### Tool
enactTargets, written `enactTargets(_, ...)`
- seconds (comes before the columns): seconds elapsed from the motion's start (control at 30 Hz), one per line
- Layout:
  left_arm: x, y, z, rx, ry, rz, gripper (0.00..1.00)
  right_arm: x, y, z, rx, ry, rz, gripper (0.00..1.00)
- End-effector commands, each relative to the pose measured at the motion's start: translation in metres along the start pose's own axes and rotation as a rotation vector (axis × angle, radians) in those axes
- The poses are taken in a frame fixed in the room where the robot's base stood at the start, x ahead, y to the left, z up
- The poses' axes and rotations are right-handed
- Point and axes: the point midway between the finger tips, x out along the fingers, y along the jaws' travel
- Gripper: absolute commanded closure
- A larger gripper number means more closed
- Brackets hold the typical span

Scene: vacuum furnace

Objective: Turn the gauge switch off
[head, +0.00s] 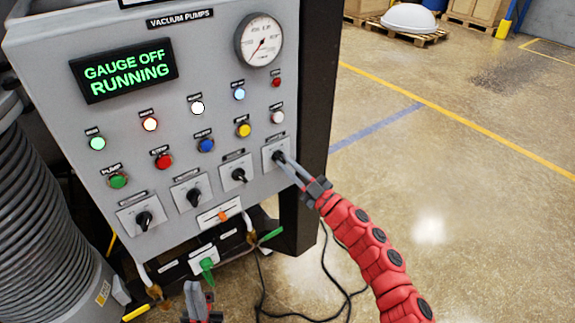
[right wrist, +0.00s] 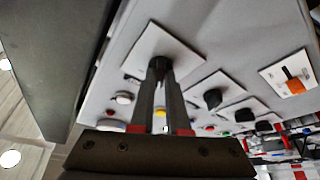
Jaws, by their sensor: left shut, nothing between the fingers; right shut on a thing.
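The grey control panel (head: 75,210) has a row of black rotary switches on white plates. The rightmost rotary switch (head: 279,155) is under my right gripper (head: 284,161), which is shut on its black knob. The right wrist view shows this knob (right wrist: 159,64) between the two fingertips (right wrist: 160,82), with its white plate behind. Its small label is too small to read. The panel display (head: 125,72) reads "GAUGE OFF RUNNING" in green. My left gripper (head: 195,292) is shut and empty at the bottom of the head view, below the panel.
Three other rotary switches stand to the left, the nearest one (head: 238,175) close by. Buttons and lamps sit above, with a round dial (head: 258,40) at upper right. A green-handled valve (head: 207,265) and black cables (head: 262,290) are below. Open floor lies right.

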Motion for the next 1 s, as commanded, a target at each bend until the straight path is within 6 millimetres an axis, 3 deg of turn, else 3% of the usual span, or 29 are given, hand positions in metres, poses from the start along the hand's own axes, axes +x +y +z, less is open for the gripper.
enactTargets(0.03, 0.0, 0.0, 0.0, 0.0, 0.0, 0.0, 1.0, 0.0, 0.0, 0.0, -0.002, 0.001, 0.0, 1.0)
enactTargets(0.07, 0.0, 0.0, 0.0, 0.0, 0.0, 0.0, 1.0, 0.0, 0.0, 0.0, -0.002, 0.001, 0.0, 0.83)
enactTargets(0.2, 0.0, 0.0, 0.0, 0.0, 0.0, 0.0, 1.0, 0.0, 0.0, 0.0, -0.001, 0.001, 0.0, 0.58)
enactTargets(0.5, 0.0, 0.0, 0.0, 0.0, 0.0, 0.0, 1.0, -0.001, 0.0, 0.0, 0.0, 0.0, 0.0, 0.56)
enactTargets(0.63, -0.003, 0.0, 0.001, 0.0, 0.0, 0.0, 1.0, -0.011, 0.0, 0.001, -0.002, 0.0, 0.001, 0.56)
enactTargets(0.77, -0.009, 0.001, 0.002, 0.0, 0.0, 0.0, 1.0, -0.037, -0.001, 0.004, -0.001, -0.005, 0.0, 0.56)
enactTargets(1.0, -0.021, 0.001, 0.004, 0.0, 0.0, 0.0, 1.0, -0.102, -0.001, 0.003, -0.002, -0.003, 0.001, 0.56)
